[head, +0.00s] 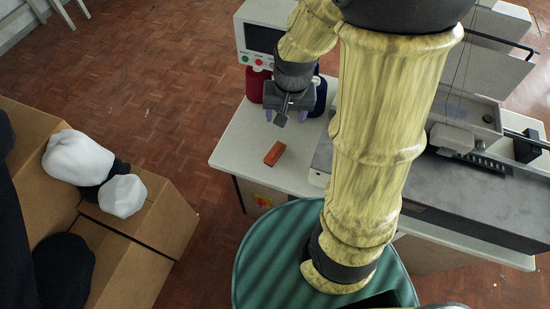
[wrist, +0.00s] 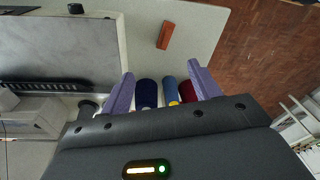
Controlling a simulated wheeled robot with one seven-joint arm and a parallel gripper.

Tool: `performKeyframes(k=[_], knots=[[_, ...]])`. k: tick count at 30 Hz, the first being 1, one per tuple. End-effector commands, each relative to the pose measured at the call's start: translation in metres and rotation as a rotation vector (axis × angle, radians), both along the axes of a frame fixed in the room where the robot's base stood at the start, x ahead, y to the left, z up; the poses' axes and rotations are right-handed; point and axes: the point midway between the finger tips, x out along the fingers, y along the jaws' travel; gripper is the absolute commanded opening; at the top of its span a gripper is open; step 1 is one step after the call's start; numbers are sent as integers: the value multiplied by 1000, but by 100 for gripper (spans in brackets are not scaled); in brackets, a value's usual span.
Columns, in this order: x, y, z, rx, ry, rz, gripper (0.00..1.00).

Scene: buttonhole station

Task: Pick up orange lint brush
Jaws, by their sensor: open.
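The orange lint brush (head: 274,158) is a small orange-brown block with a darker side face. It lies on the pale table top (head: 237,140), near the table's left part. In the wrist view the lint brush (wrist: 165,36) lies beyond my fingertips, alone on the pale surface. My gripper (head: 283,117) is above the table, behind the brush in the head view and apart from it. In the wrist view its two purple fingers (wrist: 163,80) are spread with nothing held between them. The full shape of the brush's bristle side cannot be made out.
Dark blue, blue and dark red thread spools (wrist: 147,92) stand below my fingers. A control box with a screen (head: 263,40) stands behind. The grey sewing machine bed (head: 460,195) is at right. Open cardboard boxes (head: 160,215) with white and dark cloth are at left.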

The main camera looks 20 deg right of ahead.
Motion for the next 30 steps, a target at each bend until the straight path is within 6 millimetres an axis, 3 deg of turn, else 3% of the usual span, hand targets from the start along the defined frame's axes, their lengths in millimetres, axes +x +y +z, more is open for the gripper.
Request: performKeyframes(k=[1,6,9,12,25,30], knots=[[14,0,-35,9,24,-63,62],[55,0,-98,30,92,-305,62],[74,0,-129,31,123,-426,62],[87,0,-147,30,141,-506,62],[93,0,-152,30,149,-553,62],[92,-1,-167,28,154,-553,62]])
